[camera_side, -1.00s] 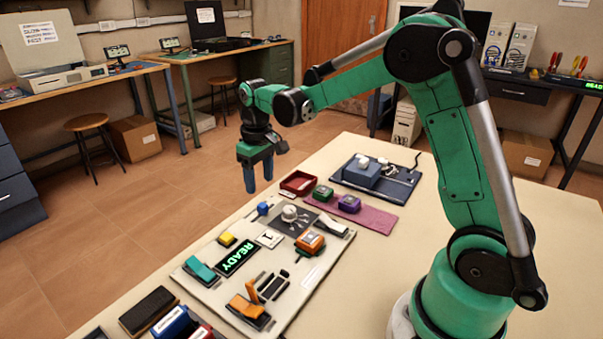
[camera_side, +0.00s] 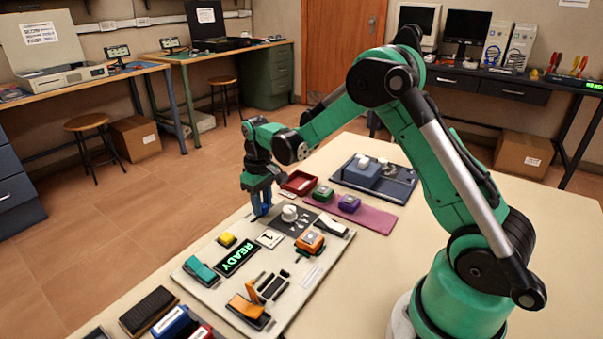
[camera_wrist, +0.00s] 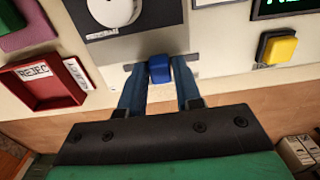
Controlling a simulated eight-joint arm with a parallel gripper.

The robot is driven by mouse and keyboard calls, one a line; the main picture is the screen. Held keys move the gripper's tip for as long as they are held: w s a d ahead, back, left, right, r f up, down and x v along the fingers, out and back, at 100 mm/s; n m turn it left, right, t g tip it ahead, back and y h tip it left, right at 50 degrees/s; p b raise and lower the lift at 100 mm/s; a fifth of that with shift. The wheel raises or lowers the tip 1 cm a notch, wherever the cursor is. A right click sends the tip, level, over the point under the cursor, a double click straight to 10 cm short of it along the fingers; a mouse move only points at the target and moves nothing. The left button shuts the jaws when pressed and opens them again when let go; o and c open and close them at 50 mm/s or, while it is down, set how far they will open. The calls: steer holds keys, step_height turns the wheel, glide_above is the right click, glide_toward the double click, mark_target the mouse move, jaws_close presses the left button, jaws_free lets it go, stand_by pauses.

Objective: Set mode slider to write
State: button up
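The slider's blue knob (camera_wrist: 159,68) sits in a short dark slot on the pale panel (camera_wrist: 220,50), near its edge. My gripper (camera_wrist: 159,80) is down at the panel with one blue finger on each side of the knob. The fingertips look closed against its sides, with no clear gap. In the side view my gripper (camera_side: 262,208) points straight down at the panel's far edge, and its fingers largely hide the knob. The slider's lettering cannot be read.
A white round dial (camera_side: 289,213) is beside my gripper. A red tray (camera_side: 298,183), a yellow button (camera_side: 227,240), a teal rocker (camera_side: 201,270) and a green READY display (camera_side: 236,258) are nearby. The table's right side is clear.

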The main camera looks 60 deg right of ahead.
jaws_close()
stand_by(1.1)
